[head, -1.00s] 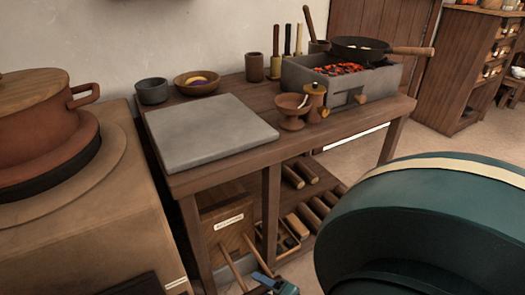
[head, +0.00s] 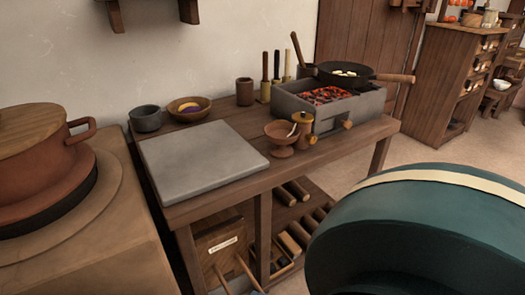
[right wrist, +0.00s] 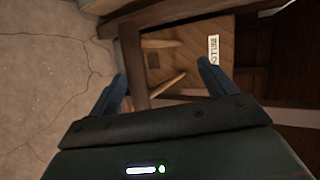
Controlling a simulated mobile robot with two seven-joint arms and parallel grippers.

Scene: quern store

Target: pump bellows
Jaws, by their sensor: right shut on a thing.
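The bellows (head: 222,238) is a wooden box with a white label, low under the worktable. It also shows in the right wrist view (right wrist: 190,55). Two wooden rods (right wrist: 165,85) come out of it and meet a dark crossbar (right wrist: 131,60). My right gripper (right wrist: 161,70) has its blue fingers on either side of the handle area and is shut on the bellows handle. The exact contact is hard to make out. In the head view only a bit of blue shows at the bottom edge. My left gripper is not in view.
The worktable (head: 185,213) carries a grey slab (head: 200,160), bowls and a brazier (head: 335,110) with glowing coals and a pan (head: 345,75) on top. A stove-like block (head: 110,235) with a clay pot (head: 40,155) stands at left. Floor shows beyond the table's right end.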

